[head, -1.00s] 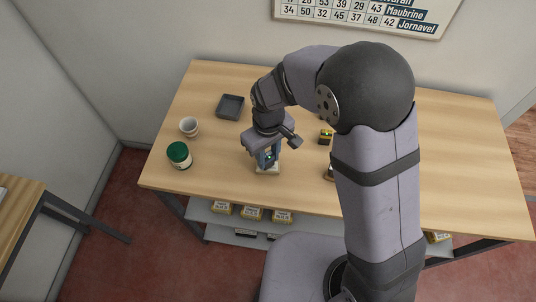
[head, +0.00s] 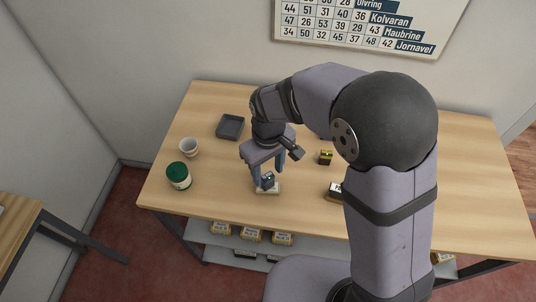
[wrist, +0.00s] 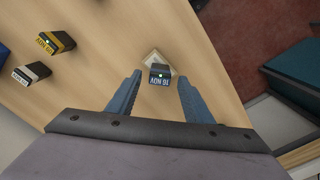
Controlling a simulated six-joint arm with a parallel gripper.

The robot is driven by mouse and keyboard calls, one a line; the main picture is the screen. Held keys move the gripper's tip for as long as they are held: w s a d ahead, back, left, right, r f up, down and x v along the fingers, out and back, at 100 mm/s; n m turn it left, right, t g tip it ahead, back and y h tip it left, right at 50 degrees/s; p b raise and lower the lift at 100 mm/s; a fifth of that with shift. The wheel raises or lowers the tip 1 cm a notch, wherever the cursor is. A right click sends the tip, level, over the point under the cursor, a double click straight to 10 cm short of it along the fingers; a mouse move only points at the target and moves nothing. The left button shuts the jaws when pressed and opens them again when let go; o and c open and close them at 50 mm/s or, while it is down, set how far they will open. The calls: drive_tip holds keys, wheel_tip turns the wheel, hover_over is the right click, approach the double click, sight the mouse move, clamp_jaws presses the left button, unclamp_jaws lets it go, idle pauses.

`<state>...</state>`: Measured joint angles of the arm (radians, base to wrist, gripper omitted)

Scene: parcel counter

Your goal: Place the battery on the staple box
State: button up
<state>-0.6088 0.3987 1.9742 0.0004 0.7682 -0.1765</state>
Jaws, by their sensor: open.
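A dark block with a date label and a green light, which looks like the battery (head: 268,182), rests on a small flat cream box near the table's front edge. This box, apparently the staple box (head: 274,190), shows in the wrist view as a pale square (wrist: 152,57) under the block (wrist: 160,74). My gripper (head: 268,175) is open just above the block, with one finger to each side. In the wrist view there are gaps between the fingers and the block. The fingers hide part of the box in the head view.
A yellow-and-black block (head: 326,157) and a white-fronted block (head: 335,190) stand to the right. Several packets (head: 251,234) lie on the shelf below.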

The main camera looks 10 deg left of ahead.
sight(268, 176)
wheel_tip(268, 176, up, 9)
drive_tip(key=b, duration=0.1)
drive_tip(key=shift+f, duration=0.15)
drive_tip(key=s+d+f+m, duration=0.3)
drive_tip(key=s+d+m, duration=0.1)
drive_tip(key=d, duration=0.7)
drive_tip(key=s+d+f+m, duration=0.4)
drive_tip(key=s+d+m, duration=0.1)
drive_tip(key=d, duration=0.6)
drive_tip(key=shift+s+f, duration=0.2)
drive_tip(key=shift+s, duration=0.05)
